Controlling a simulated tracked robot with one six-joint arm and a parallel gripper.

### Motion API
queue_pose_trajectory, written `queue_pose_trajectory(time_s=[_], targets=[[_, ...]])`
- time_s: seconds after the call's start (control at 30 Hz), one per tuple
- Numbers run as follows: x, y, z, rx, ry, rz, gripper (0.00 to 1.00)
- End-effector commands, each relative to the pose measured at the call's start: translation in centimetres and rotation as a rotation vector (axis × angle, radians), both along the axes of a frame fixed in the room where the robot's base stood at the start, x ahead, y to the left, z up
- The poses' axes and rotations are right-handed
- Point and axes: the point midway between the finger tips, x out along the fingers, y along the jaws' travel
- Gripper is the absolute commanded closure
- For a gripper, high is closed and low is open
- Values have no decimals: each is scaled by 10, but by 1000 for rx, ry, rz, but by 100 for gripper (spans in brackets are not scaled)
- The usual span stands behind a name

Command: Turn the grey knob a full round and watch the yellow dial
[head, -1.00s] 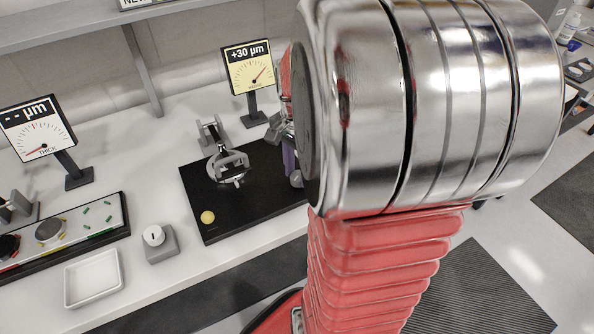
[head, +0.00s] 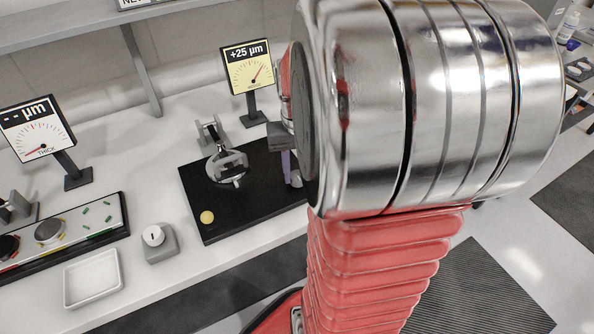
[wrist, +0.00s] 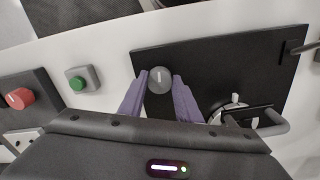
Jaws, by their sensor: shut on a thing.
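The grey knob (wrist: 160,80) stands on the black base plate (head: 215,232), with a white mark on its top. The two purple fingers of my gripper (wrist: 160,86) close on it from both sides in the wrist view. In the head view my gripper is mostly hidden behind my arm; a purple finger shows by the plate's right edge. The yellow dial (head: 249,76) stands behind the plate and reads +25 µm, its needle pointing up and right.
To the left are a white dial (head: 37,130), a small grey box with a white button (head: 156,240) and a white tray (head: 92,278).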

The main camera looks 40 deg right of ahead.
Motion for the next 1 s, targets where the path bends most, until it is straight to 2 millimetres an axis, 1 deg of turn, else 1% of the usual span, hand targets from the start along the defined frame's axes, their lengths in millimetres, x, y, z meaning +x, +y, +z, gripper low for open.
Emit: queue_pose_trajectory(time_s=[0.1, 0.33, 0.53, 0.87, 0.9, 1.0], targets=[[1, 0, 1, -1, -4, 85, 92], [1, -1, 1, -2, -5, 194, 92], [1, -1, 1, -2, -5, 231, 92], [2, -1, 1, -2, -5, 234, 92], [2, -1, 1, -2, -6, 234, 69], [1, -1, 1, -2, -5, 233, 62]])
